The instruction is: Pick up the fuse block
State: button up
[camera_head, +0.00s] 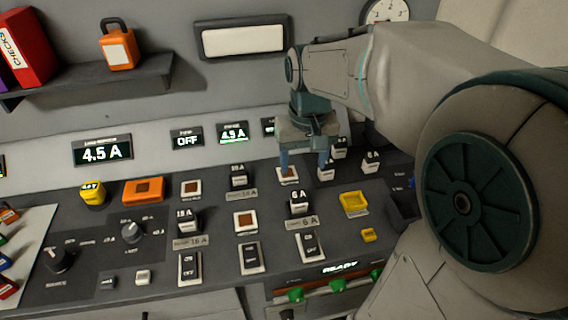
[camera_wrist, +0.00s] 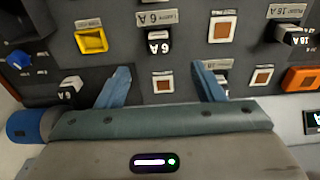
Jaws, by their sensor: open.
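Several black fuse blocks with white faces stand on the dark panel. In the head view one marked 6 A (camera_head: 298,204) sits near the middle, one marked 10 A (camera_head: 239,177) to its left and one marked 16 A (camera_head: 187,222) further left. More stand at the right, including another 6 A block (camera_head: 371,162). My gripper (camera_head: 303,160) is open and empty above the panel's back part. In the wrist view my gripper (camera_wrist: 161,68) has an empty brown square socket (camera_wrist: 163,82) between its fingers. A 6 A block (camera_wrist: 158,42) lies just beyond the fingertips. A block behind the right finger is partly hidden.
A yellow square holder (camera_head: 354,203), an orange block (camera_head: 143,191) and a yellow piece (camera_head: 92,192) sit on the panel. Rocker switches (camera_head: 250,257) and a knob (camera_head: 131,231) are nearer the front. A shelf (camera_head: 95,78) holds an orange padlock (camera_head: 117,50) and binders.

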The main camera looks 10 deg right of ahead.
jog(key=w+f, duration=0.1)
jog(key=w, duration=0.3)
send_over(299, 194)
jog(key=shift+g, duration=0.4)
jog(key=f, duration=0.8)
jog(key=shift+w+a+f+b, duration=0.2)
jog(key=shift+w+f+b, duration=0.05)
jog(key=shift+w+b, duration=0.1)
jog(key=shift+s+d+f, duration=0.15)
jog(key=shift+f, duration=1.2)
jog(key=shift+s+d+f, duration=0.1)
jog(key=shift+s+f, duration=0.05)
jog(key=shift+f, duration=1.15)
jog(key=c, duration=1.1)
